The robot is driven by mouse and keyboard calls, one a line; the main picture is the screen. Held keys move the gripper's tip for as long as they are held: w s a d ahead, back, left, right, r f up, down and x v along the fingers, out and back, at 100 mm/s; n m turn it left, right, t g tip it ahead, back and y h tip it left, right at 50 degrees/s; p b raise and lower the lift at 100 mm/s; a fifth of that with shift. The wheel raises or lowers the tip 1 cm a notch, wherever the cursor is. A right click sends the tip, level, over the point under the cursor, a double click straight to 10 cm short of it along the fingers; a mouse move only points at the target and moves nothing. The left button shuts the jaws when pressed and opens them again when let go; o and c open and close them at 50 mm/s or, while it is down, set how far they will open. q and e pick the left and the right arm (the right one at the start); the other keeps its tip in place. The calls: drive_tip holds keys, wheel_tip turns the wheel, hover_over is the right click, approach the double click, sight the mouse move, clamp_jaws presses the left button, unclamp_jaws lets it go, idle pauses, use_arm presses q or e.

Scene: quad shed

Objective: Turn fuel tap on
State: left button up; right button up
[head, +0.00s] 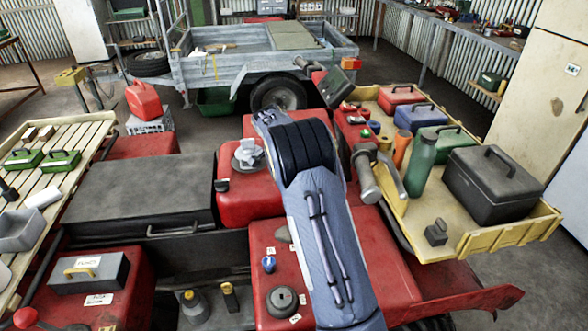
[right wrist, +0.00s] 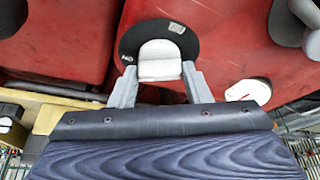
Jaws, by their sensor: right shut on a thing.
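In the right wrist view the fuel tap shows as a pale grey handle (right wrist: 160,60) on a round black disc (right wrist: 158,30), fixed to a red panel (right wrist: 235,45). Small white lettering is on the disc's left side and a pale mark is near its top. My right gripper (right wrist: 159,70) has one finger on each side of the handle and is shut on it. In the head view my blue-grey right arm reaches up the middle over the red bodywork (head: 258,235); its gripper and the held tap cannot be made out there. My left gripper is not in view.
A pale oval label (right wrist: 248,92) lies right of the tap. A grey fitting (head: 248,154), a blue knob (head: 268,264) and a black round cap (head: 283,301) stand on the bodywork near my arm. A loaded yellow tray (head: 480,245) is at right, a grey trailer (head: 235,65) behind.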

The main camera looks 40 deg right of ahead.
drive_tip(key=o, duration=1)
drive_tip(key=b+v, duration=0.1)
drive_tip(key=v, duration=0.6)
drive_tip(key=shift+a+r, duration=0.15)
drive_tip(key=shift+r, duration=0.25)
